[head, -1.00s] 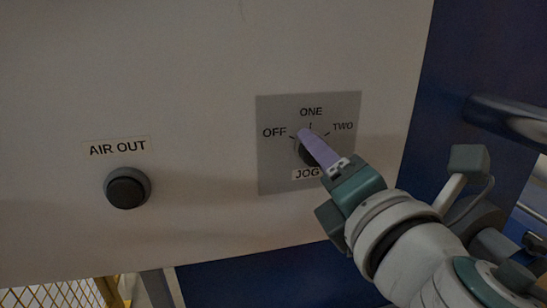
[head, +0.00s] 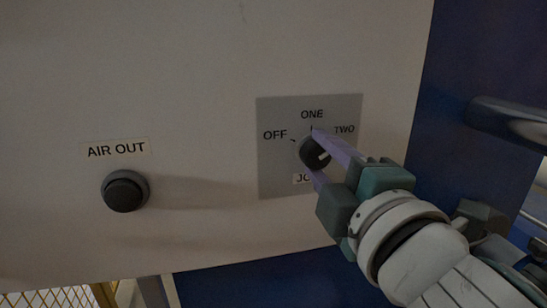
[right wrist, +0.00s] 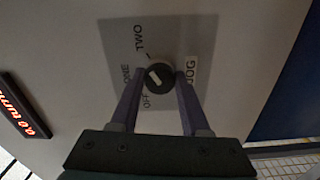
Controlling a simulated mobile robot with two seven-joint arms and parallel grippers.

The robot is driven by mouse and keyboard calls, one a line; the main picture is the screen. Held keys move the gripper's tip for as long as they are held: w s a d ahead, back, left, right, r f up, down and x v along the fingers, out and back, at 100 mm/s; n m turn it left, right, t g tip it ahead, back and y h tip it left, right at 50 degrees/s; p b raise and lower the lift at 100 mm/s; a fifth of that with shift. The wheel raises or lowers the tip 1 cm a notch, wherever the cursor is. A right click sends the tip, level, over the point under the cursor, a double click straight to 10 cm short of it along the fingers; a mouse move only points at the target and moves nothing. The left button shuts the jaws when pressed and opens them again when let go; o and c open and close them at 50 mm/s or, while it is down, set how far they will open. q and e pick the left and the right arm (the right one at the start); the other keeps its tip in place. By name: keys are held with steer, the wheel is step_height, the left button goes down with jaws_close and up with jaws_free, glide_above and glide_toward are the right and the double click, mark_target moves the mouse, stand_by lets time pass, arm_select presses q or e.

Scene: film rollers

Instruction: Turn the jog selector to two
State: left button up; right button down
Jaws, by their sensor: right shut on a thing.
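The jog selector (head: 312,148) is a round black knob with a white mark on its face. It sits on a grey plate (head: 275,180) labelled OFF, ONE, TWO and JOG. My right gripper (head: 314,154) has its purple fingers shut on the knob, one at its upper side and one at its lower side. In the right wrist view the knob (right wrist: 160,87) sits between the two fingertips (right wrist: 158,78). There the white mark slants toward the upper left, roughly between ONE and TWO; its exact setting is hard to tell. My left gripper is out of view.
A black AIR OUT button (head: 125,191) is at the left of the same pale panel (head: 200,60). A dark blue surface (head: 445,120) with a metal handle (head: 515,122) is at the right. A red lit display (right wrist: 22,105) shows at the left of the right wrist view.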

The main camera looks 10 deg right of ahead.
stand_by(0.5)
steer(key=shift+c, duration=1.9)
jaws_free()
steer(key=s+b, duration=0.2)
steer(key=s, duration=0.8)
steer(key=shift+d, duration=0.15)
